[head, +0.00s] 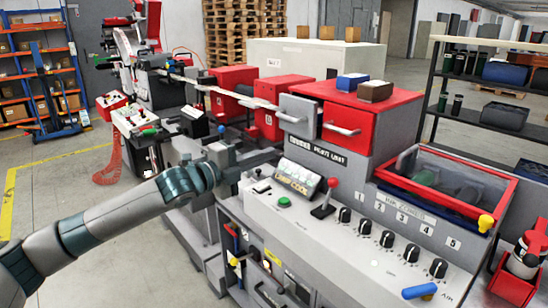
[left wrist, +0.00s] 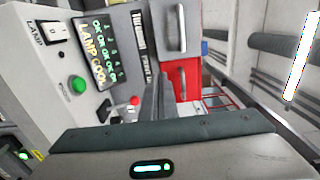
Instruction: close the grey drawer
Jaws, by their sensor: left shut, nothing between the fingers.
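The grey drawer (head: 299,128) is in the upper left of the cabinet front on the grey machine, with a pale bar handle. It seems to stand out a little from the cabinet; how far is hard to tell. In the left wrist view the grey drawer (left wrist: 203,30) shows at the top, handle facing the camera. My left gripper (head: 270,156) is shut and empty, below and left of the drawer, apart from it. Its dark fingers (left wrist: 156,98) show in the left wrist view. My right gripper is not in view.
A red drawer (head: 357,140) sits right of the grey one. Below are a lit display (head: 298,178), a red-knobbed lever (head: 332,183) and several black knobs. Two small boxes, one blue (head: 352,82), sit on the red cabinet top. A red-framed bin (head: 445,185) stands to the right.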

